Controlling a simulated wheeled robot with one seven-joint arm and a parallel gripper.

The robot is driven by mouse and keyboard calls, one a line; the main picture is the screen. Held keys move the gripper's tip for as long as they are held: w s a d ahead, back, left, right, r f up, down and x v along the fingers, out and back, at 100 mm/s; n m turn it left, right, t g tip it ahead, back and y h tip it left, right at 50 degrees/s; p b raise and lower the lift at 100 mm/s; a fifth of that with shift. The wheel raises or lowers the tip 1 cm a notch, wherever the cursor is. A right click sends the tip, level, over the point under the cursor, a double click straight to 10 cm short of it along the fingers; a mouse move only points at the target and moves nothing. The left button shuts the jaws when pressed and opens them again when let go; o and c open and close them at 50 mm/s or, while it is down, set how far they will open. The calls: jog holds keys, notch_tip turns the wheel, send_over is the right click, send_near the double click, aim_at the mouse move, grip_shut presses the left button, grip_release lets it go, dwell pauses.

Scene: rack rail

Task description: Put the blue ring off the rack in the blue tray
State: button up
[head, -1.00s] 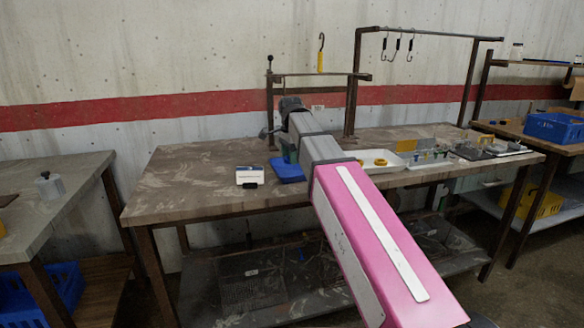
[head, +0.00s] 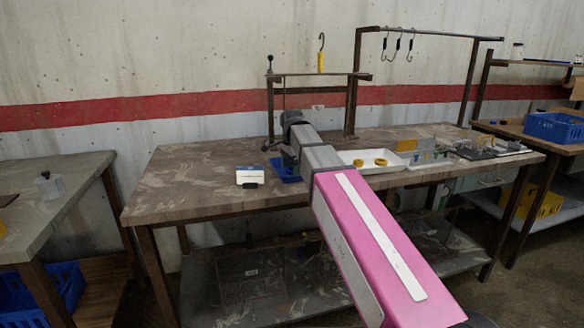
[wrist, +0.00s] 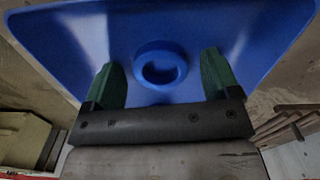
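The blue ring (wrist: 160,67) shows in the wrist view against the floor of the blue tray (wrist: 60,35), and appears to lie flat in it. My gripper (wrist: 160,72) is open, with one green finger on each side of the ring and a gap to each. In the head view my gripper (head: 288,159) is low over the blue tray (head: 284,177) on the middle bench. My arm and gripper hide most of the tray there, and the ring cannot be made out.
A rack rail (head: 320,74) with a yellow-handled hook stands behind the tray. A white tray (head: 345,157) with two yellow rings is to the right, and a small white box (head: 249,175) to the left. The bench's left part is clear.

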jog(key=shift+r, duration=0.1)
notch_tip(320, 180, up, 12)
dwell(0.8)
